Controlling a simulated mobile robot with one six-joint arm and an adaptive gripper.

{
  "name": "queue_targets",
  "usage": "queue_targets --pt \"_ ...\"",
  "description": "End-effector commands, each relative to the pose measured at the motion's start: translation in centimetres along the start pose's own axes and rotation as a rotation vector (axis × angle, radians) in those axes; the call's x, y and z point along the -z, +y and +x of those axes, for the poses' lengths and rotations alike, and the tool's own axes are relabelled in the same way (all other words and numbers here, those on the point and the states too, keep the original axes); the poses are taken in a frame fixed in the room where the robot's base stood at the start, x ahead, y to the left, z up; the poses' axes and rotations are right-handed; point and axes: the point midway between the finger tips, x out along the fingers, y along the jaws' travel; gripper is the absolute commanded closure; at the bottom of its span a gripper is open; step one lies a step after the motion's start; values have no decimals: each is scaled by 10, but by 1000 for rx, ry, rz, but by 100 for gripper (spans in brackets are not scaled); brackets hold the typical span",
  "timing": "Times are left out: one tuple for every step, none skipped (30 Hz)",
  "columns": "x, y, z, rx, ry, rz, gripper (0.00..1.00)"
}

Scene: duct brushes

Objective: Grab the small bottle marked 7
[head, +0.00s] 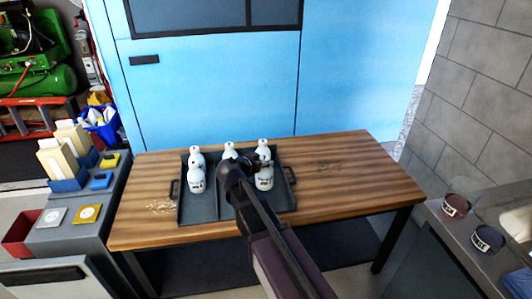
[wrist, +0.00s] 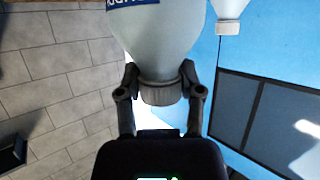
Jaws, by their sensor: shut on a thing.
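Several small white bottles with dark lettering stand on the dark tray (head: 222,207). My gripper (head: 261,164) is at the top of the front right bottle (head: 264,182) in the head view. In the wrist view my gripper (wrist: 160,88) has one finger on each side of a bottle's grey ribbed neck or cap, shut on it. That bottle (wrist: 157,35) is pale with a blue label cut off by the top edge. No number can be read, so I cannot tell which one is marked 7. The front left bottle (head: 196,182) stands apart from my gripper.
More bottles stand behind: back left (head: 196,153), back middle (head: 229,150) and back right (head: 264,146). The tray sits on a wooden table (head: 345,180) with free room at its right. A grey counter (head: 60,235) adjoins the left; a blue wall (head: 215,95) stands behind.

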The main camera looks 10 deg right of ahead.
Motion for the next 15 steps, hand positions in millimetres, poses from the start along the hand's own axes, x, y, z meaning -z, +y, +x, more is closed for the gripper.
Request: queue_targets --pt "-3 10 -14 2 1 -1 100" --pt "-5 13 -19 2 1 -1 100" --pt "-6 16 -25 2 1 0 100" --pt "-8 19 -30 2 1 0 100" --pt "-9 22 -34 2 0 0 100" --pt "-11 24 -40 1 0 0 100" --pt "-12 27 -44 1 0 0 100" --pt "-13 29 -48 1 0 0 100" --pt "-14 31 -52 1 0 0 100" --pt "-15 32 -54 1 0 -1 100" --pt "-16 34 -57 1 0 -1 100" --pt "-17 35 -60 1 0 -1 100" --pt "-18 36 -62 1 0 -1 100" --pt "-18 37 -64 1 0 -1 100" --pt "-19 38 -66 0 0 0 100"
